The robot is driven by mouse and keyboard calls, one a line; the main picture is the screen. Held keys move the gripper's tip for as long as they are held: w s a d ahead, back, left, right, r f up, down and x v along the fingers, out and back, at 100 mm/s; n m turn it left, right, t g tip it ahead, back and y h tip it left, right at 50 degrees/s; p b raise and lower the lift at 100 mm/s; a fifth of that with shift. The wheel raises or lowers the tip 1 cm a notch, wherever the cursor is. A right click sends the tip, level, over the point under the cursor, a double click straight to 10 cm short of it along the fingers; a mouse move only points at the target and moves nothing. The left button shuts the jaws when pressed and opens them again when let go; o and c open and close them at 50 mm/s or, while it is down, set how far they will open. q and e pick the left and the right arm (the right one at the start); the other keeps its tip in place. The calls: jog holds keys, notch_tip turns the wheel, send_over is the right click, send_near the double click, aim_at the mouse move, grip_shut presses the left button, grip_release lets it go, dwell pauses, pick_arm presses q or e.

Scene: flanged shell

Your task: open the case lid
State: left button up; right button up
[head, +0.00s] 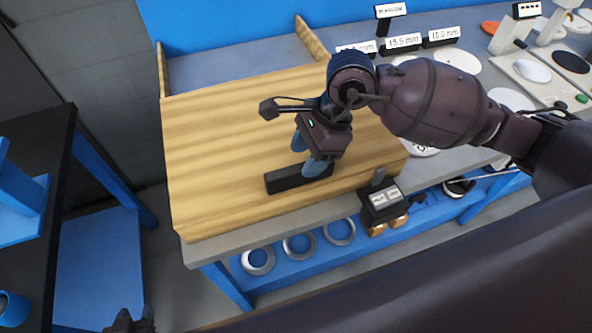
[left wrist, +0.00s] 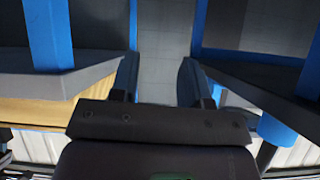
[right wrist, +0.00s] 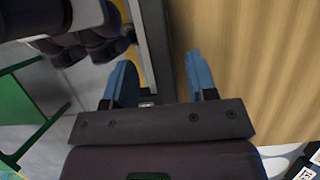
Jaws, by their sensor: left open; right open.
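My left gripper (head: 130,322) is at the lower left of the head view, away from the case. The left wrist view shows its fingers (left wrist: 158,85) apart and empty.
A black labelled block (head: 383,202) stands at the table's front edge. Several grey rings (head: 299,246) lie on the blue lower shelf. Size labels (head: 402,42) and discs stand at the back right. The board's left part is clear.

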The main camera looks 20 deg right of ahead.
aim_at(300, 167)
jog(key=shift+x, duration=2.75)
grip_shut()
